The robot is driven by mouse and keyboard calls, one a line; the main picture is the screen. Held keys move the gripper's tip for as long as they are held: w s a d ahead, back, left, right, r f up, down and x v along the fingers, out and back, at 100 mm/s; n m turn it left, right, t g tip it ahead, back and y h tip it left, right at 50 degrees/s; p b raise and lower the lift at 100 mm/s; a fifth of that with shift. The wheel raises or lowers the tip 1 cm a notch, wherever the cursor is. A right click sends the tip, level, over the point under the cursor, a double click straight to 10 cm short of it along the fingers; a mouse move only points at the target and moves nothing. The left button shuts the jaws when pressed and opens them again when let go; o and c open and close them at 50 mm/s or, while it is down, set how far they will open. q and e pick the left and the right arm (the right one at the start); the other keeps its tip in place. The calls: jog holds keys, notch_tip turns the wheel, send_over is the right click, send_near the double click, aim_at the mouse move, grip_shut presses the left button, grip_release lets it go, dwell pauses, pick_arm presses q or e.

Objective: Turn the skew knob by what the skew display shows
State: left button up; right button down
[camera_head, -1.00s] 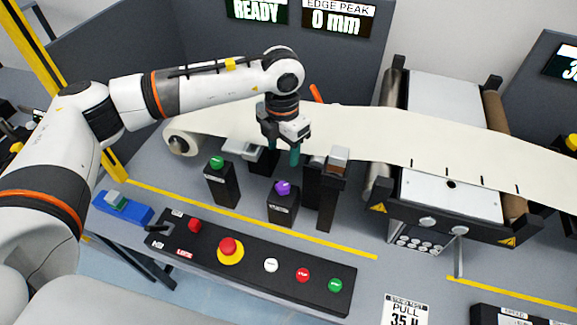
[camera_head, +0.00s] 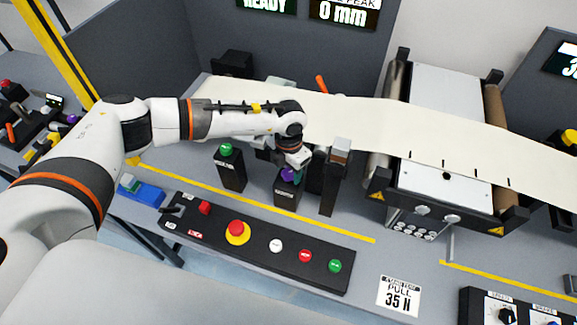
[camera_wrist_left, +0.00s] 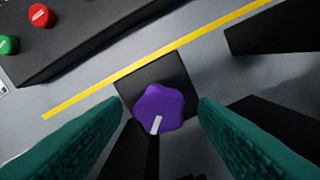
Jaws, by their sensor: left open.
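The purple knob (camera_head: 287,175) with a lobed rim tops a black post (camera_head: 285,196) near the middle of the bench; I take it as the skew knob, but its label is too small to read. My left gripper (camera_head: 292,172) is right over it, pointing down. In the left wrist view the knob (camera_wrist_left: 158,108) sits between the two teal fingers, apart from both, with its white mark toward the bottom of the picture. The gripper is open and empty. A display (camera_head: 343,12) reads 0 mm, its heading cut off now. My right gripper is out of view.
A green-knobbed post (camera_head: 230,170) stands left of the knob, and a taller dark post (camera_head: 330,185) close on its right. The pale web (camera_head: 370,122) runs behind. A button panel (camera_head: 255,245) lies in front, past a yellow line. Another display (camera_head: 266,5) reads READY.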

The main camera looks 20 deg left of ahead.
pick_arm(q)
jog(key=shift+c, duration=1.4)
jog(key=c, duration=0.7)
jog(key=shift+f+m+b, duration=0.2)
jog(key=shift+m+b, duration=0.2)
jog(key=shift+b, duration=0.35)
jog(key=m+b, duration=0.8)
jog(key=b, duration=0.3)
jog(key=shift+r+m+b, duration=0.2)
jog(key=shift+m+b, duration=1.3)
jog(key=shift+r, duration=0.1)
jog(key=o, duration=1)
